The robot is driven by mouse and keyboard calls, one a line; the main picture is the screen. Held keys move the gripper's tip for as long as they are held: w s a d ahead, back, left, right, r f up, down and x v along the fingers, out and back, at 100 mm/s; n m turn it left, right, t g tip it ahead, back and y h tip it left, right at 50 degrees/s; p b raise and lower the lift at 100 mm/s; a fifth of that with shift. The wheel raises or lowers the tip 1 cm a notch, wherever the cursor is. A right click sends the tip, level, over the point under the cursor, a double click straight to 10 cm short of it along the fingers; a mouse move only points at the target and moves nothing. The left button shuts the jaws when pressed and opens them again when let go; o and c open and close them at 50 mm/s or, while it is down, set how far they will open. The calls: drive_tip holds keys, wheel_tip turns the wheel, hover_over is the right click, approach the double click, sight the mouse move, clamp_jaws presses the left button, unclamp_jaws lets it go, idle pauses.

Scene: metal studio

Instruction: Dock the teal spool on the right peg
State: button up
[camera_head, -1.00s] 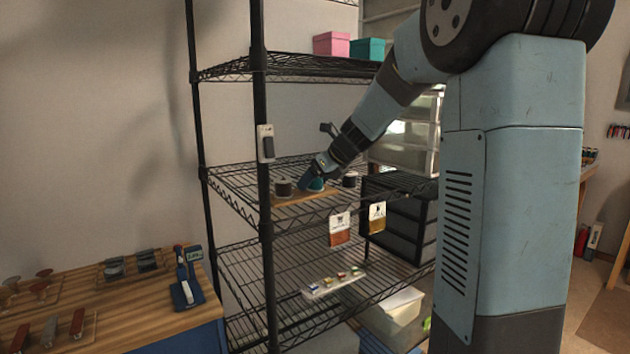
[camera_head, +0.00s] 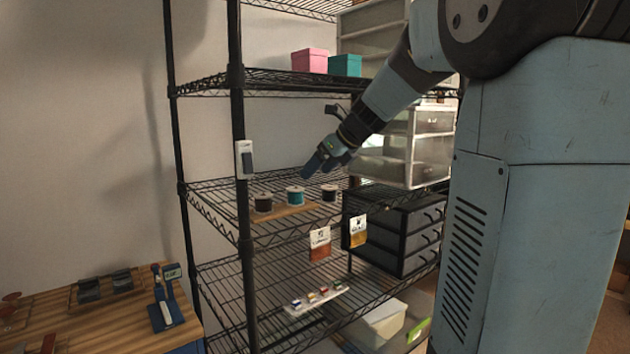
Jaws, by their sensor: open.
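The teal spool (camera_head: 295,196) stands upright on a wooden board (camera_head: 285,217) on the middle wire shelf. It is the middle one of three spools in a row. A dark spool (camera_head: 263,203) stands to its left and another dark spool (camera_head: 329,192) to its right. Pegs cannot be made out at this size. My gripper (camera_head: 313,172) is open and empty, just above and to the right of the teal spool, apart from it.
The black wire rack's front post (camera_head: 239,130) stands left of the spools. Two tags (camera_head: 320,244) hang from the shelf's front edge. Clear drawers (camera_head: 408,148) and black drawers (camera_head: 400,235) stand to the right. Pink and teal boxes (camera_head: 310,62) sit on the shelf above.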

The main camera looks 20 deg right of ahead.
drive_tip(key=s+a+f+n+h, duration=0.1)
drive_tip(key=s+f+n, duration=0.2)
drive_tip(key=s+n, duration=0.6)
drive_tip(key=s+a+f+n+g+h, duration=0.1)
drive_tip(key=s+a+f+n+h, duration=0.1)
drive_tip(key=s+n, duration=0.8)
drive_tip(key=s+a+f+n+g+h, duration=0.1)
drive_tip(key=s+f+n, duration=0.4)
drive_tip(key=s+n, duration=0.5)
drive_tip(key=shift+s+a+h, duration=0.3)
drive_tip(key=shift+s+h, duration=0.2)
drive_tip(key=shift+s, duration=0.1)
drive_tip(key=shift+f, duration=0.1)
drive_tip(key=shift+d, duration=0.1)
